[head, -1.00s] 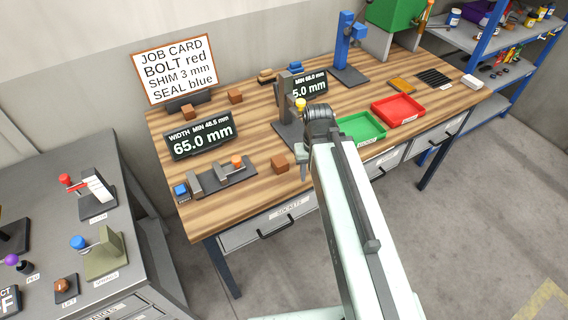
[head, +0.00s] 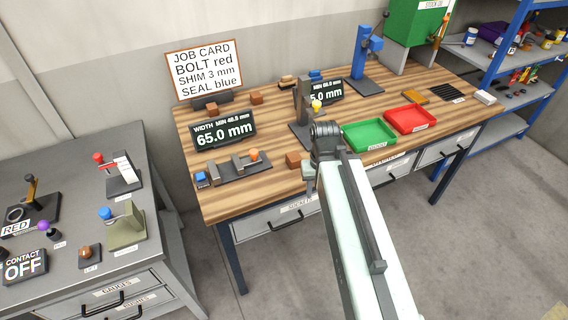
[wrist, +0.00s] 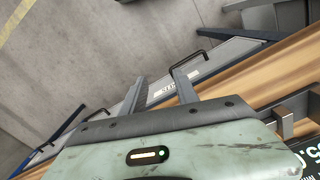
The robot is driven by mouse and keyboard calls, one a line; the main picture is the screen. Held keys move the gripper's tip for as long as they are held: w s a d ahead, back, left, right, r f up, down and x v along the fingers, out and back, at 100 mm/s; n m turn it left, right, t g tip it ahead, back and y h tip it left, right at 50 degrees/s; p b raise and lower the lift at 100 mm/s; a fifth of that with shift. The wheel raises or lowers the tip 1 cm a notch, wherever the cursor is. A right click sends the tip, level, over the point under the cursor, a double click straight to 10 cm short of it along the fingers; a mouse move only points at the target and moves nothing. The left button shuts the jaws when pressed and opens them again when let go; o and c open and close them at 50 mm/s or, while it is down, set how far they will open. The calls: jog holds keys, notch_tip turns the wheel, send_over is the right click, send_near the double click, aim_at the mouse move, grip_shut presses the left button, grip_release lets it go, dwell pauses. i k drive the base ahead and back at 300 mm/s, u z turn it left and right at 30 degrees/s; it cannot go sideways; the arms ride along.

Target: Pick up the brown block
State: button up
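Several brown blocks stand on the wooden workbench (head: 262,130). One brown block (head: 293,159) is near the front edge, just left of my gripper. Two more, one brown block (head: 211,108) and another brown block (head: 256,97), are at the back near the job card. My gripper (head: 309,176) is at the bench's front edge, partly hidden by my arm. In the wrist view my gripper's two fingers (wrist: 160,88) are spread apart with nothing between them. The wrist view looks past the bench edge to a drawer front and the floor; no brown block is seen there.
A clamp-like gauge (head: 232,168) lies left of the front block, with a 65.0 mm display (head: 224,132) behind it. A dark upright stand (head: 303,112) rises behind my gripper. Green (head: 369,134) and red (head: 409,118) trays lie to the right. A grey cabinet (head: 70,160) stands at left.

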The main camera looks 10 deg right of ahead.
aim_at(293, 159)
jog(key=u, duration=0.1)
jog(key=i, duration=0.45)
jog(key=u, duration=0.05)
jog(key=k, duration=0.45)
jog(key=z, duration=0.6)
jog(key=k, duration=1.65)
jog(key=u, duration=1.25)
jog(key=i, duration=1.05)
jog(key=z, duration=0.05)
